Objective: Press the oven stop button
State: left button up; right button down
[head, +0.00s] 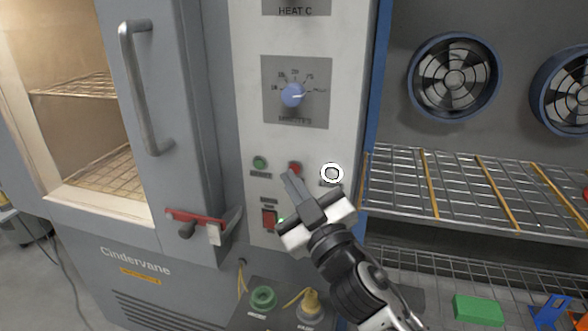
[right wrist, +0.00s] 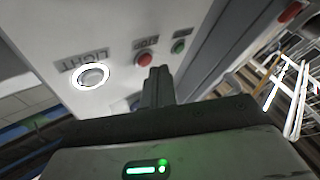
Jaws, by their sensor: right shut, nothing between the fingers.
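The red stop button (head: 294,167) is on the oven's white control panel, between a green button (head: 260,162) and a white-ringed light button (head: 331,173). In the right wrist view the stop button (right wrist: 143,59) shows beside the fingertips, under a label that reads STOP. My right gripper (head: 291,180) is shut and empty, its fingertips just below the stop button in the head view. In the right wrist view the fingertips (right wrist: 158,72) are close to the button; I cannot tell whether they touch it. My left gripper is not in view.
Wire shelves (head: 460,190) with fans behind are at right. A green block (head: 478,309) lies lower right.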

jog(key=shift+w+d, duration=0.1)
jog(key=shift+w, duration=0.15)
jog(key=shift+w+d, duration=0.1)
jog(key=shift+w, duration=0.25)
dwell(0.6)
dwell(0.3)
jog(key=shift+s+a, duration=0.25)
jog(key=shift+s, duration=0.5)
jog(key=shift+s, duration=0.1)
jog(key=s, duration=0.1)
jog(key=s+a, duration=0.1)
jog(key=s, duration=0.2)
jog(key=shift+s+a, duration=0.25)
jog(key=shift+s, duration=0.05)
jog(key=shift+f, duration=0.1)
